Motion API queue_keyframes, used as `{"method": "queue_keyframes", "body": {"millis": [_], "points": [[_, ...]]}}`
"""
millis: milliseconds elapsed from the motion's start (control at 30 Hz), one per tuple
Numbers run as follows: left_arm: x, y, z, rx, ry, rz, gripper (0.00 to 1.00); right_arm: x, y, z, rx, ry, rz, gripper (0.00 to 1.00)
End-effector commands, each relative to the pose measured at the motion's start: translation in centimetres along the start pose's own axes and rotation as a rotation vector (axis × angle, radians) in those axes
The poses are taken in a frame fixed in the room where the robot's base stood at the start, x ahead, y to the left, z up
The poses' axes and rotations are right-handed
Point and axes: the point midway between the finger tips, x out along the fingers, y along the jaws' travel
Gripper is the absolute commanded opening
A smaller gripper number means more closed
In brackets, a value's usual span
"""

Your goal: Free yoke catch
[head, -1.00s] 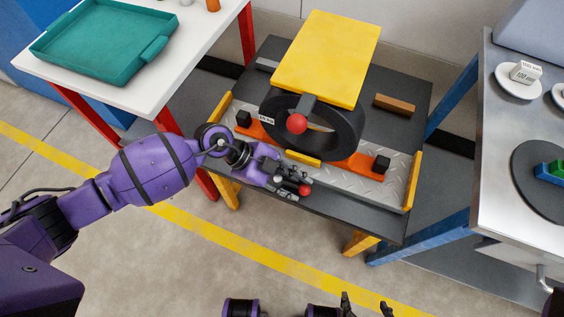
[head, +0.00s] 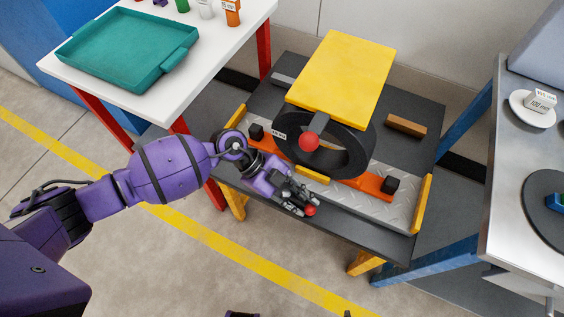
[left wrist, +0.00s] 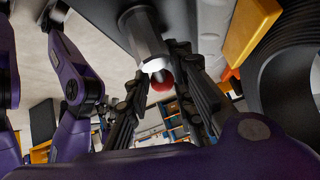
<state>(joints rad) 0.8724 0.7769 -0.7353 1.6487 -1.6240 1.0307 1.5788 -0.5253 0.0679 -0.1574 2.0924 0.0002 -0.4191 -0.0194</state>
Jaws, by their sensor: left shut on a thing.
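The catch is a red knob (head: 310,211) at the front edge of the dark bench (head: 345,228). In the left wrist view the red knob (left wrist: 162,80) sits at the end of a grey cylinder (left wrist: 146,35) with a white collar. My left gripper (head: 300,203) is shut on the knob, one finger on each side. Behind it, a dark yoke arm with another red ball (head: 309,141) hangs in front of the black coil (head: 362,150), under a yellow plate (head: 345,70). Only a sliver of my right gripper (head: 347,314) shows at the bottom edge.
An orange bar (head: 350,186) with black blocks lies under the coil on a tread plate. Yellow stops stand at the plate's ends. A white table with a teal tray (head: 75,60) is left, a steel table (head: 500,215) right. Floor in front is clear.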

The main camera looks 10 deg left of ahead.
Motion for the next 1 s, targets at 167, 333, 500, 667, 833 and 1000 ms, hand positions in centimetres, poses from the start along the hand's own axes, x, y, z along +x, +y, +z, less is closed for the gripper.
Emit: {"method": "queue_keyframes", "body": {"millis": [167, 333, 500, 667, 833, 1000], "points": [[-0.2, 0.2, -0.1, 0.100, 0.020, 0.105, 0.00, -0.3, 0.0, -0.4, -0.002, 0.005, 0.000, 0.68], [-0.4, 0.7, 0.0, 0.190, 0.045, 0.194, 0.00, -0.3, -0.1, -0.4, -0.003, 0.004, -0.001, 0.68], [-0.5, 1.2, 0.1, 0.265, 0.067, 0.270, 0.00, -0.1, -0.1, -0.2, -0.003, 0.001, -0.002, 0.68], [-0.7, 1.5, 0.1, 0.317, 0.082, 0.321, 0.00, -0.1, -0.1, -0.1, -0.003, 0.001, -0.002, 0.68], [-0.7, 1.6, 0.1, 0.349, 0.093, 0.350, 0.00, 0.0, -0.1, -0.1, -0.003, 0.001, -0.003, 0.68], [-0.8, 1.7, 0.0, 0.360, 0.096, 0.360, 0.00, -0.1, -0.1, -0.3, -0.003, 0.004, -0.003, 0.68]]}}
